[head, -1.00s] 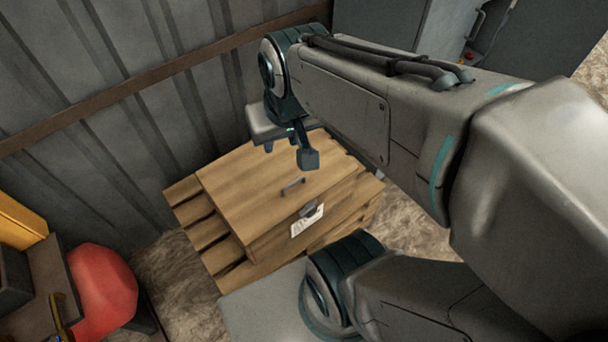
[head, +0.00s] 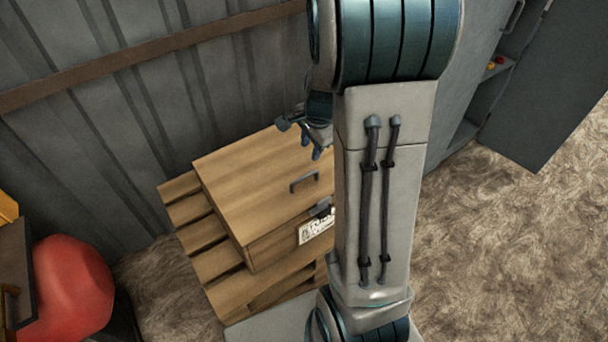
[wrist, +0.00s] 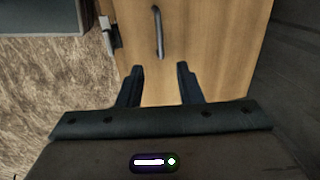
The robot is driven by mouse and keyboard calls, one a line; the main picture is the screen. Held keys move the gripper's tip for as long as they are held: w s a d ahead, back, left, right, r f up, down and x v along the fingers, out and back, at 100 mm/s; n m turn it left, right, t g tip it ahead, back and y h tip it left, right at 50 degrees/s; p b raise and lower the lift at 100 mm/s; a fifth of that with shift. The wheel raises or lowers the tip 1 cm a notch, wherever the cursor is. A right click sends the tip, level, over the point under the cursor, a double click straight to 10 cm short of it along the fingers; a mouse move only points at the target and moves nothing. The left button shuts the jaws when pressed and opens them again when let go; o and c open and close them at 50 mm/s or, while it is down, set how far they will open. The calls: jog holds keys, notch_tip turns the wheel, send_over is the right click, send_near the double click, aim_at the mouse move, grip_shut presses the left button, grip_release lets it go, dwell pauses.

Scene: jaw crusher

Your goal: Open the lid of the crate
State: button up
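The wooden crate (head: 250,200) stands on a pallet against the corrugated wall, with its lid (head: 240,175) lying shut. A dark handle (head: 304,181) sits on the lid; it also shows in the wrist view (wrist: 158,33). A dark latch (head: 320,208) sits at the crate's front edge above a white label, and shows at the left of the lid in the wrist view (wrist: 108,34). My gripper (wrist: 160,70) is open and empty above the lid, its fingers pointing toward the handle and apart from it. In the head view my arm hides the crate's right side.
A red rounded object (head: 70,290) stands at lower left by a dark shelf. The corrugated wall (head: 130,100) is close behind the crate. A grey cabinet with an open door (head: 560,90) stands at upper right. The floor (head: 510,240) at right is clear.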

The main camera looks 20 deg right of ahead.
aim_at(304, 176)
jog(key=f+b, duration=0.1)
jog(key=f, duration=0.3)
jog(key=w+f, duration=0.1)
jog(key=f, duration=0.3)
jog(key=w+f+b, duration=0.1)
jog(key=f, duration=0.3)
jog(key=shift+w+a+f+b, duration=0.25)
jog(key=shift+a+f+b, duration=0.05)
jog(key=shift+f, duration=0.1)
grip_shut()
